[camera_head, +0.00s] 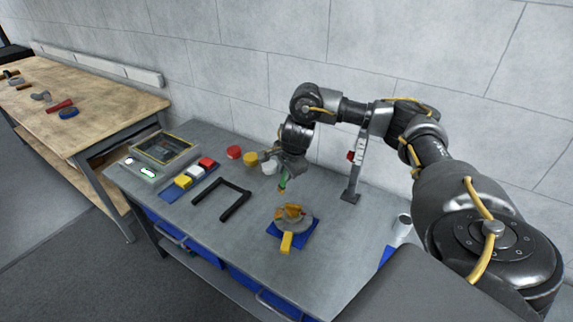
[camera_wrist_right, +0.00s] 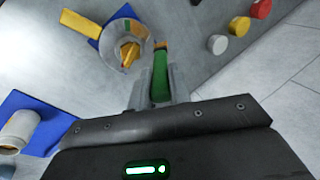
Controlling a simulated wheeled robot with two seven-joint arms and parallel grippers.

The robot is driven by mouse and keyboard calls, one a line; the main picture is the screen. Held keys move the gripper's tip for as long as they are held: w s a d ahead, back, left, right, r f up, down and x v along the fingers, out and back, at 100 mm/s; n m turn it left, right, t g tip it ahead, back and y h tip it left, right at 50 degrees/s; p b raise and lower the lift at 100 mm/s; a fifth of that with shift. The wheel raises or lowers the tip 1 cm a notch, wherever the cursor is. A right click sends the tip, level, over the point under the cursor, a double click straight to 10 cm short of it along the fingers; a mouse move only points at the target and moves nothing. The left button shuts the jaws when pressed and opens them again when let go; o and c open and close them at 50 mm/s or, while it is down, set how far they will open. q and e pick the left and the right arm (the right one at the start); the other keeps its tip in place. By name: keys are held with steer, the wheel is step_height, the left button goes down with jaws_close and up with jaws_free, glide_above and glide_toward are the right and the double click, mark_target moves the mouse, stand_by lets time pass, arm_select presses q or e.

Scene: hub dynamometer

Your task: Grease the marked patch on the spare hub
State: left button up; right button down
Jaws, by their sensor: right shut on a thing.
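The spare hub (camera_head: 295,224) is a grey disc with an orange-yellow centre piece, on a blue mat (camera_head: 305,237) mid-bench. A yellow bar (camera_head: 287,243) sticks out at its front. In the right wrist view the hub (camera_wrist_right: 117,45) lies up and left of the fingertips; coloured marks show on its face, but I cannot tell which is the patch. My right gripper (camera_head: 284,180) is shut on a green-handled tool (camera_wrist_right: 160,82) with a brownish tip, likely the grease brush. It holds the tool above the bench, behind the hub and apart from it. My left gripper is not in view.
A black open frame (camera_head: 237,205), colored blocks (camera_head: 183,181) and a display box (camera_head: 163,148) stand left. Red (camera_head: 234,152), yellow (camera_head: 250,158) and white (camera_head: 269,168) round pieces lie at the back. An upright post (camera_head: 353,180) and a pale cup (camera_head: 402,225) stand right.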

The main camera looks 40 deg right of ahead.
steer(key=shift+w+d+f, duration=0.1)
steer(key=shift+f, duration=0.1)
steer(key=shift+f+b, duration=2.15)
steer(key=shift+f, duration=0.8)
steer(key=shift+f+b, duration=0.8)
steer(key=shift+f, duration=0.05)
steer(key=shift+r, duration=0.1)
